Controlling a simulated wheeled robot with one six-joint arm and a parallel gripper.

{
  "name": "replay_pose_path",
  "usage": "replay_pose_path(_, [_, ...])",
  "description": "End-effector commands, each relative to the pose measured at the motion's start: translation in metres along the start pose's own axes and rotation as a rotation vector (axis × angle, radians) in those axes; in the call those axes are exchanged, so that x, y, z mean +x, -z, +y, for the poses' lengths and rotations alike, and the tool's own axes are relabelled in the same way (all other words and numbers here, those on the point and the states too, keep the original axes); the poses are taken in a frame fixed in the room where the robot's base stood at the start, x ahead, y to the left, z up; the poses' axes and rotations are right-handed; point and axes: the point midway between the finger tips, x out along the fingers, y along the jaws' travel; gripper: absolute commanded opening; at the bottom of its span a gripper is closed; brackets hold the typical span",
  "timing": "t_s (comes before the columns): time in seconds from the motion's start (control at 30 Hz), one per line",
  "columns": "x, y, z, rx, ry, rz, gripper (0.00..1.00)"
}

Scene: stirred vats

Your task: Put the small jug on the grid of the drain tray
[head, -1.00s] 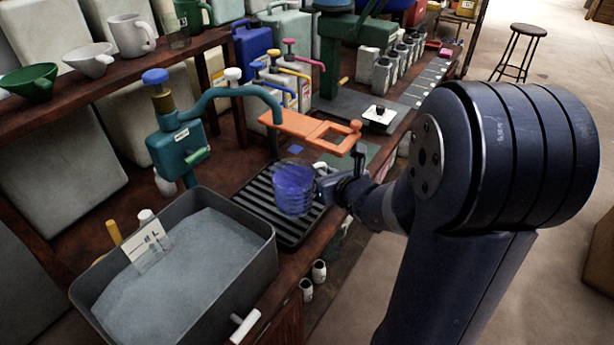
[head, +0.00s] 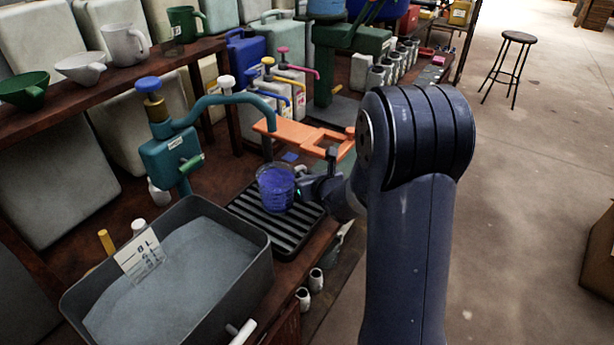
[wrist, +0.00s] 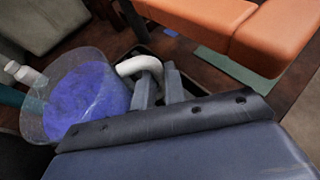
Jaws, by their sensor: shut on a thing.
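The small jug (head: 275,188) is clear with blue contents and stands upright over the far part of the drain tray's black slatted grid (head: 291,233). I cannot tell whether its base touches the grid. My gripper (head: 303,186) reaches in from the right and is shut on the jug's handle. In the wrist view, the jug (wrist: 85,100) is at the left and its pale handle (wrist: 140,66) runs between the fingers (wrist: 160,88). The jug hides part of the grid.
An orange bracket (head: 298,134) and a teal pump spout (head: 225,100) stand just behind and above the jug. A grey bin (head: 262,285) with grey contents is at the front left. The grid's near part is bare.

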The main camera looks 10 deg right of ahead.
Motion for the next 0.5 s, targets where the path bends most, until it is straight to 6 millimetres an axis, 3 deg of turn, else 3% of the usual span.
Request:
replay_pose_path(0.23, [0.0016, 0.0037, -0.0001, 0.0, 0.0, -0.002, 0.0])
replay_pose_path(0.27, [0.0011, 0.0033, 0.0, 0.0, 0.0, -0.001, 0.14])
replay_pose_path(0.5, [0.0008, 0.0028, 0.0, 0.0, 0.0, 0.0, 0.33])
